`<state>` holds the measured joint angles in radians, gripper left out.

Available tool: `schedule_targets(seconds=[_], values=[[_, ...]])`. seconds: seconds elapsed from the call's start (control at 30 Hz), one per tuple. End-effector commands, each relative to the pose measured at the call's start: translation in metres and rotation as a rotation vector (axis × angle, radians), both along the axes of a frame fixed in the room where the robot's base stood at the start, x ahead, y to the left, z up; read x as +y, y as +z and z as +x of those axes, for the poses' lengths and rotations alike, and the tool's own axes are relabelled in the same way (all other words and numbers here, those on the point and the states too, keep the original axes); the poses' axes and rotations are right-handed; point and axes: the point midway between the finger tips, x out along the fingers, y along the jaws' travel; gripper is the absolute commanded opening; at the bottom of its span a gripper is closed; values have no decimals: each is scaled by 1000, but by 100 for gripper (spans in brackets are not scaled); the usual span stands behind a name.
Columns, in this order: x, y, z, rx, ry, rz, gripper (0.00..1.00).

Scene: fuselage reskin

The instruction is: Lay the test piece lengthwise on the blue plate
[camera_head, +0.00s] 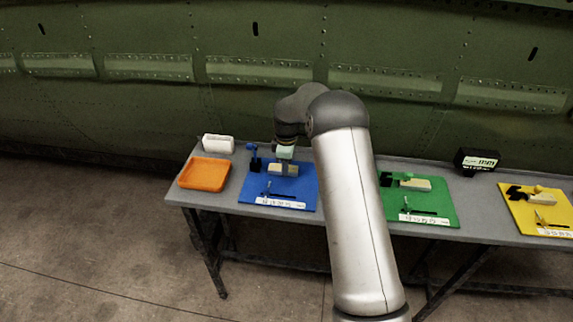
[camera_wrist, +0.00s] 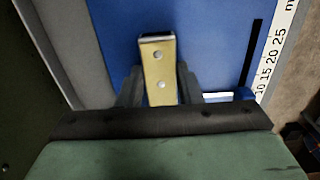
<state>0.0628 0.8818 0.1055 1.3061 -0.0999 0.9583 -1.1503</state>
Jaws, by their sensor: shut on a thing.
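The test piece is a beige, yellowish bar with two round rivet-like spots; it shows in the wrist view (camera_wrist: 158,72) and in the head view (camera_head: 274,168). My gripper (camera_wrist: 159,82) is shut on it, with one dark finger on each long side. In the head view my gripper (camera_head: 284,166) is over the blue plate (camera_head: 300,195). The bar runs left to right there, roughly along the plate's printed scale (camera_head: 280,203). I cannot tell whether the bar touches the plate. A dark patch shows at the bar's far end in the wrist view.
A green plate (camera_head: 430,208), a yellow plate (camera_head: 530,218) and a black display (camera_head: 477,161) are to the right. The green fuselage (camera_head: 160,95) rises behind.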

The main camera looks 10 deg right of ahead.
Motion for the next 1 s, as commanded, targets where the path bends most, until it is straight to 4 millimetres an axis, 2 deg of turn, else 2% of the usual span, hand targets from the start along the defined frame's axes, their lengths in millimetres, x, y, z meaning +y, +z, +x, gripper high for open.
schedule_targets(seconds=[0.03,0.1,0.37,0.5,0.63,0.9,1.0], values=[[0,-2,0,0,0,0,35],[0,-1,0,0,0,0,54],[0,-1,0,0,0,0,54],[0,7,1,-2,0,0,54],[0,27,1,-5,0,0,54],[0,86,1,-4,0,0,54],[0,102,1,-3,0,0,54]])
